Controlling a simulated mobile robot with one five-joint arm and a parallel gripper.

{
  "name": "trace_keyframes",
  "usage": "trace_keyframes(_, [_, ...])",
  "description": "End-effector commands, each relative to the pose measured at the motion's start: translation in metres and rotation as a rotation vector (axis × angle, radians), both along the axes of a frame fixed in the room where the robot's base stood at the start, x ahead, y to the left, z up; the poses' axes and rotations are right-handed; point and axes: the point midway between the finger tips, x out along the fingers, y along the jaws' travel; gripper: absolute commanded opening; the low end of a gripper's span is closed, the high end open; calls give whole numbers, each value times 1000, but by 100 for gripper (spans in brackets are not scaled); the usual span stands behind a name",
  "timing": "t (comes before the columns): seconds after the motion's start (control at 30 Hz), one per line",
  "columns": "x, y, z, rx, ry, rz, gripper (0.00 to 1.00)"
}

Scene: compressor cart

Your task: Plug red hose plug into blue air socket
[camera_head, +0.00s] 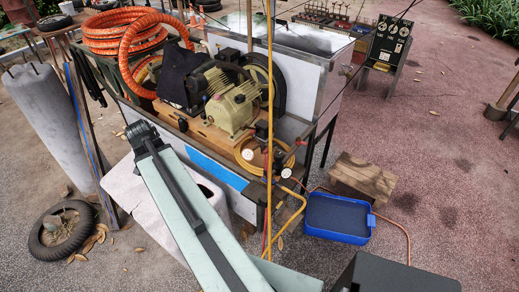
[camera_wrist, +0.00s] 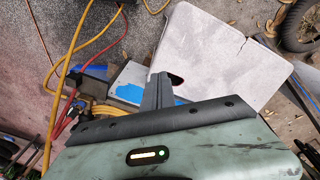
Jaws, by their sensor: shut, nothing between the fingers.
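My gripper (camera_wrist: 160,77) shows in the wrist view as two dark fingers close together, empty, over a gap beside a pale panel. A red hose (camera_wrist: 73,88) runs at the left of the wrist view, apart from my fingers, and into a dark tangle. It also shows in the head view (camera_head: 265,238), hanging low in front of the cart. Its plug cannot be told apart in either view. No blue air socket can be made out for certain.
The compressor (camera_head: 236,100) sits on the cart with an orange hose coil (camera_head: 125,30) behind. Yellow hose (camera_head: 295,212), gauges (camera_head: 286,172) and thin upright lines crowd the cart's front. A blue tray (camera_head: 338,218) and wooden block (camera_head: 362,178) stand right.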

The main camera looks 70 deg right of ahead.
Motion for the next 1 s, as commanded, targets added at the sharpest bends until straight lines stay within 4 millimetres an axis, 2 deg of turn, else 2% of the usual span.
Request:
trace_keyframes(0.03, [-23,-38,3,-20,-5,-145,0])
trace_keyframes(0.1, [-57,-84,6,-51,-11,-345,0])
trace_keyframes(0.17, [-90,-120,8,-78,-17,-514,0])
trace_keyframes(0.2, [-113,-141,10,-97,-21,-624,0])
trace_keyframes(0.3, [-169,-185,13,-141,-28,-871,0])
trace_keyframes(0.4, [-215,-214,16,-179,-35,-1061,0])
trace_keyframes(0.5, [-246,-231,18,-206,-39,-1182,0])
trace_keyframes(0.6, [-261,-237,19,-219,-41,-1241,0])
trace_keyframes(0.83, [-264,-239,15,-221,-42,-1252,0])
trace_keyframes(1.0, [-267,-241,-2,-221,-42,-1251,0])
